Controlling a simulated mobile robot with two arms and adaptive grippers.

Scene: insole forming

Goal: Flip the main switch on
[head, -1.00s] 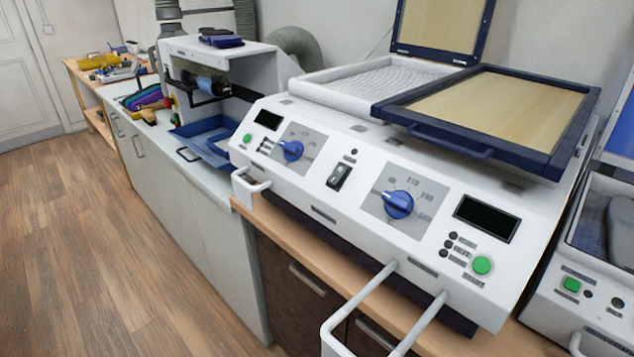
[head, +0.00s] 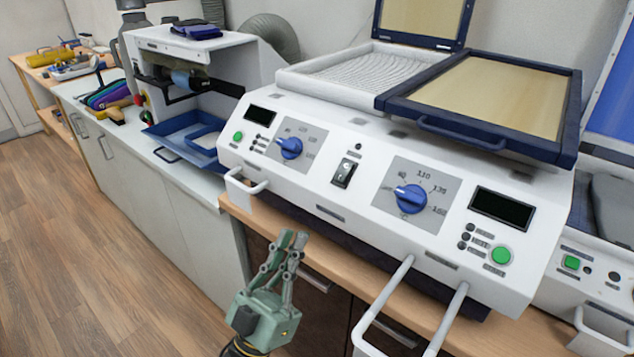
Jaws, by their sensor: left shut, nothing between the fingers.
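The main switch (head: 344,173) is a black rocker switch in the middle of the sloped white front panel of the forming machine (head: 330,205). It sits between two blue dials, the left dial (head: 290,148) and the right dial (head: 411,198). Both displays on the panel are dark. My left gripper (head: 292,240) is green-grey, shut and empty, with its fingers pointing up. It is in front of the machine, below and to the left of the switch, and apart from it. My right gripper is not in view.
White handle bars (head: 385,300) stick out from the machine's front, with a smaller handle (head: 245,188) at its left. A blue-framed lid (head: 480,105) lies on top. A second machine (head: 590,265) stands at the right. The floor (head: 90,270) at the left is clear.

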